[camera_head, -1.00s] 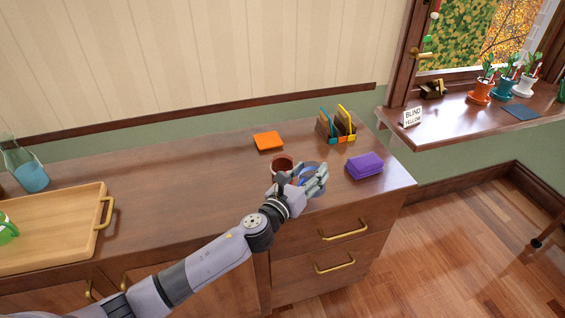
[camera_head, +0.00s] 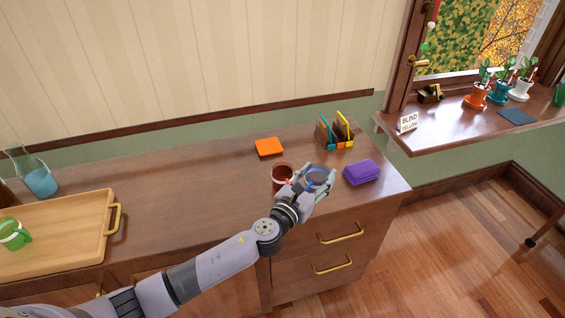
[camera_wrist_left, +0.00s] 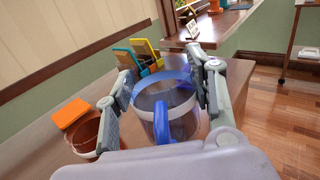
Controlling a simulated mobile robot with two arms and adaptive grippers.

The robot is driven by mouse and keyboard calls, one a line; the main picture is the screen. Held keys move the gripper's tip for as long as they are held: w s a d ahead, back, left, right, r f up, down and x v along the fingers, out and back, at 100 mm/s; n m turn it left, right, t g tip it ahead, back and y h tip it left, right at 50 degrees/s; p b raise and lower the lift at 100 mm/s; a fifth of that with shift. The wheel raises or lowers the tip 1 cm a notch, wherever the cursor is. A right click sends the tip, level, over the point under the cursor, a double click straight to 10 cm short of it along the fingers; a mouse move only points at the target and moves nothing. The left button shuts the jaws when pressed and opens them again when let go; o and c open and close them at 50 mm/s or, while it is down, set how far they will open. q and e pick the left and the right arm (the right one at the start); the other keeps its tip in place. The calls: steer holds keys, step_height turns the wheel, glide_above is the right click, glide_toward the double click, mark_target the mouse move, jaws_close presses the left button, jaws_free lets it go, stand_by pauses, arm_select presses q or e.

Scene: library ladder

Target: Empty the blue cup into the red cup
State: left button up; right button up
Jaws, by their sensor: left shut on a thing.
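The blue cup (camera_head: 317,174) has a blue rim and handle and a see-through greyish body. My left gripper (camera_head: 314,184) is shut on it near the right end of the wooden counter. In the left wrist view, the two fingers (camera_wrist_left: 160,68) lie on either side of the blue cup (camera_wrist_left: 162,125), its handle towards my palm. The red cup (camera_head: 280,173) stands upright on the counter, just left of the blue cup. It also shows at lower left in the left wrist view (camera_wrist_left: 86,137). I cannot tell the contents of either cup. My right gripper is out of view.
A purple stack (camera_head: 362,172) lies right of the gripper. An orange pad (camera_head: 269,147) and a letter holder (camera_head: 335,131) are behind. A tray (camera_head: 70,225) with a green cup (camera_head: 14,234) is at left. Bare counter lies between.

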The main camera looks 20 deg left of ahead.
mark_target(323, 174)
arm_select(q)
steer(key=shift+w+f+b, duration=0.2)
steer(key=shift+b, duration=0.2)
steer(key=w+f+b, duration=0.1)
steer(key=w+d+f+b, duration=0.1)
steer(key=w, duration=0.1)
steer(key=shift+f, duration=0.3)
steer(key=shift+r, duration=0.1)
steer(key=shift+s, duration=0.1)
